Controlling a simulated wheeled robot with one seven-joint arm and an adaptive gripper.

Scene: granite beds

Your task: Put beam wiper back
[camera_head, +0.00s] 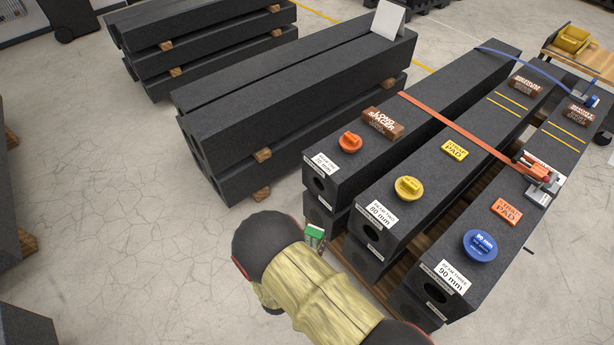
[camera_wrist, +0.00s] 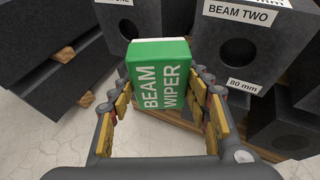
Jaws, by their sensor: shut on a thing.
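The beam wiper (camera_wrist: 160,82) is a green block with a pale top strip and white lettering. My gripper (camera_wrist: 162,112) is shut on it, with a yellow-padded finger on either side in the wrist view. In the head view the beam wiper (camera_head: 314,235) shows as a small green block beyond the end of my arm, in front of the near ends of the beams. My fingers are mostly hidden there by my wrist. The wiper appears held clear of the floor; I cannot tell whether it touches a beam.
Beam one (camera_head: 335,189), beam two (camera_head: 385,212) and beam three (camera_head: 470,283) lie side by side on timber, bearing plugs, spacers and strap pads. An orange strap (camera_head: 455,125) crosses them. More dark beams (camera_head: 285,100) are stacked to the left. Floor (camera_head: 110,220) is clear at left.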

